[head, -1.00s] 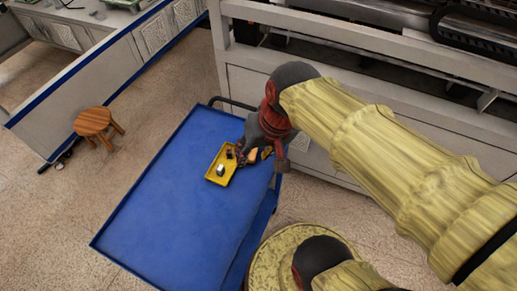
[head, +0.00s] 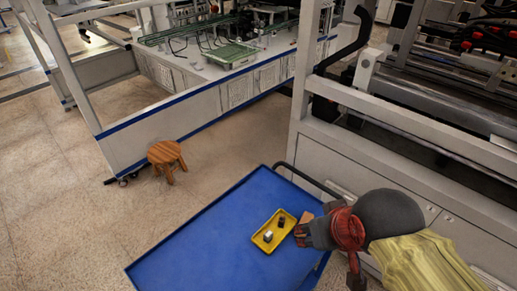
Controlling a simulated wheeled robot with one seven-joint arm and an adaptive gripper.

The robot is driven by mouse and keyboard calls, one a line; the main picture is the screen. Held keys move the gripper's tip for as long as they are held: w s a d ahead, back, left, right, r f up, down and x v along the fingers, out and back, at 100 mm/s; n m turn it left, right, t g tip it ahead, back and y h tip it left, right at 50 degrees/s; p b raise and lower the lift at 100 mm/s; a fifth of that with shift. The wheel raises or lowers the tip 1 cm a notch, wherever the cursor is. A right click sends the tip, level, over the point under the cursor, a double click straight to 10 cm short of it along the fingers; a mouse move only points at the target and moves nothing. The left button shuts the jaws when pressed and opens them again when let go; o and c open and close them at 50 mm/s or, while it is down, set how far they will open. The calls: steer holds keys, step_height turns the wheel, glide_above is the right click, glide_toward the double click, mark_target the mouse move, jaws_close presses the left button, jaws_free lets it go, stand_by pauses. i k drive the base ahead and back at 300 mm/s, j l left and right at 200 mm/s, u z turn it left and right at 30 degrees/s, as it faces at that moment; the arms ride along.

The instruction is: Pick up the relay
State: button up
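A small yellow tray (head: 256,243) lies on the blue top of a cart. In it are a small silver-white block (head: 268,236) and a small dark block (head: 281,222). Either could be the relay; they are too small to tell. My gripper (head: 298,233) is at the right side of the tray, with its dark fingers pointing left towards it. Its fingers are too small and bunched to show whether they are open or shut. I see nothing clearly held. The wrist and arm hide the cart's right part.
An orange-brown piece (head: 306,217) lies behind my gripper at the tray's right. The blue cart top (head: 205,250) is clear left of the tray. A grey machine frame (head: 400,170) stands close behind and right. A wooden stool (head: 166,156) stands on the floor, left.

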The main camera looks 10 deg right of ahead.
mark_target(268, 235)
steer(key=z, duration=3)
steer(key=l+u, duration=0.15)
steer(key=u, duration=3)
steer(key=i+l, duration=0.15)
steer(key=l, duration=0.2)
steer(key=i+l, duration=0.15)
steer(key=l, duration=0.2)
steer(key=i+l, duration=0.15)
steer(key=l, duration=0.2)
